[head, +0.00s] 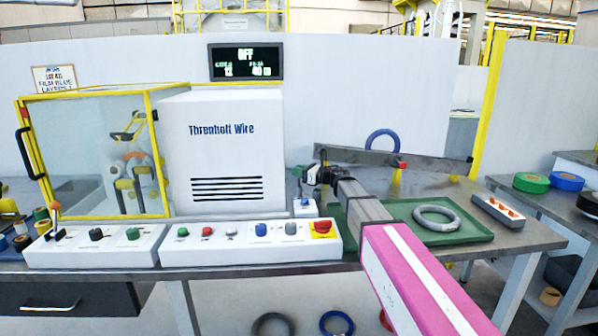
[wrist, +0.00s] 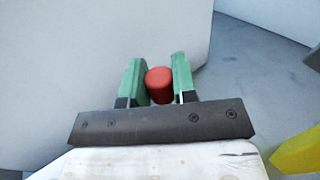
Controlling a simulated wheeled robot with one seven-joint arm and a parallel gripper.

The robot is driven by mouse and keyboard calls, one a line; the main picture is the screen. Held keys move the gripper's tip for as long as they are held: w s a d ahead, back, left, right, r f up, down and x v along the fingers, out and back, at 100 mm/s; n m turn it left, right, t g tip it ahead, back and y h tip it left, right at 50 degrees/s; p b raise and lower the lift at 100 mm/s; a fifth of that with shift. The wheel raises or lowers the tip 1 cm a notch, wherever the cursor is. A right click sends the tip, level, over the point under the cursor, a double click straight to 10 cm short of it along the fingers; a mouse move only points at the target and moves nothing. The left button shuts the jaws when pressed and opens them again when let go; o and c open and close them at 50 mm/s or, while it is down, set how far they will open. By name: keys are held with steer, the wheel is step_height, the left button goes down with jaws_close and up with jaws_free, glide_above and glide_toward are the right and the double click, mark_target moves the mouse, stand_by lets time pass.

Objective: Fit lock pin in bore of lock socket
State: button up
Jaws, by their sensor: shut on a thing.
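My gripper (head: 308,178) is at the end of my arm, just right of the white machine and above the table. In the wrist view its two green fingers (wrist: 159,82) are closed on a red, round-ended piece, which I take to be the lock pin (wrist: 159,86). Only the red end of the pin shows; the rest is hidden. In the head view I cannot make out the pin in the fingers. I cannot clearly identify the lock socket or its bore in either view. The pin is not seen inside any bore.
The white machine (head: 225,150) stands left of my gripper, with button panels (head: 250,245) in front. Right are a long grey beam (head: 360,158), a green tray (head: 470,236) and a grey coil (head: 438,219).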

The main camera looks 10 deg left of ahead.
steer(key=shift+f, duration=0.6)
steer(key=o, duration=1)
steer(key=v, duration=1.1)
steer(key=shift+a, duration=0.1)
